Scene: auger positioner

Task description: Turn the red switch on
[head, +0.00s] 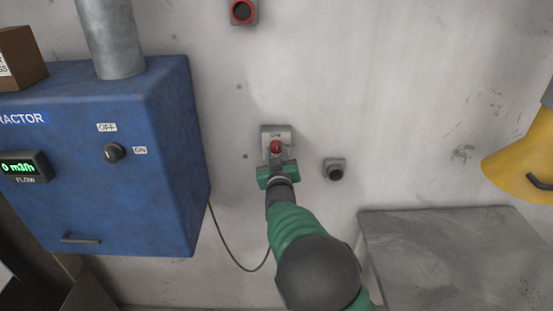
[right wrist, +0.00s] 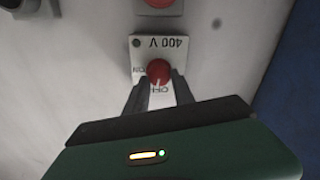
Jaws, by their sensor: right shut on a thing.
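The red switch (head: 276,147) is a small knob on a pale plate (head: 278,129) on the wall, right of the blue box. In the right wrist view the red knob (right wrist: 158,71) sits on a plate marked 400 V, ON and OFF, seen upside down. A white mark lies on the knob's side by the OFF label. My right gripper (head: 276,160) comes from below; its two dark fingers (right wrist: 159,88) are shut on the knob, one on each side. My left gripper is in neither view.
The blue box (head: 165,170) carries a black OFF/ON knob (head: 114,152). A dark round socket (head: 335,170) is right of the switch, and a red-ringed one (head: 243,11) above. A cable (head: 225,240) hangs below. A grey metal surface (head: 455,250) and a yellow object (head: 525,165) are at right.

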